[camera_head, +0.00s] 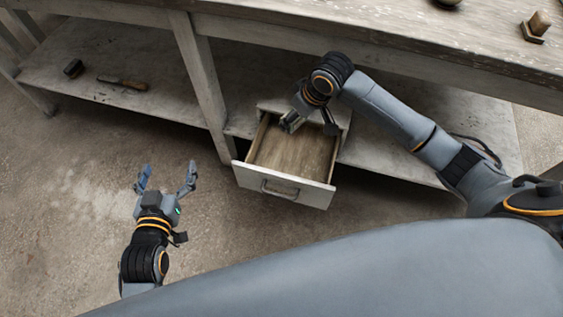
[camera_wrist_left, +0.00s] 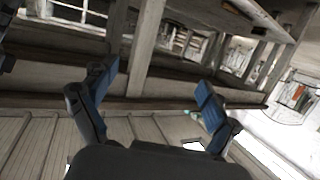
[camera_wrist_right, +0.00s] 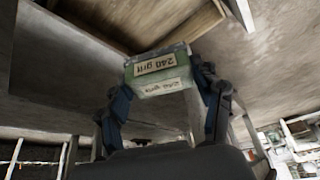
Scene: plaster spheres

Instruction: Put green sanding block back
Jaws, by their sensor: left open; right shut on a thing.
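The green sanding block (camera_wrist_right: 158,72) has pale labels, one reading "240 grit". My right gripper (camera_wrist_right: 165,85) is shut on it in the right wrist view. In the head view my right gripper (camera_head: 296,117) is over the back part of an open drawer (camera_head: 285,188), and the block is mostly hidden there. The drawer is pulled out beneath the workbench, and its visible wooden floor is empty. I cannot tell whether the block touches the drawer. My left gripper (camera_head: 166,180) is open and empty, left of the drawer; its spread fingers also show in the left wrist view (camera_wrist_left: 150,100).
The workbench top (camera_head: 400,25) runs above the drawer. A wood-handled tool (camera_head: 122,82) and a small dark block (camera_head: 73,68) lie on the lower shelf (camera_head: 60,85). A wooden-knobbed tool (camera_head: 537,27) stands on the bench top. The floor at left is clear.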

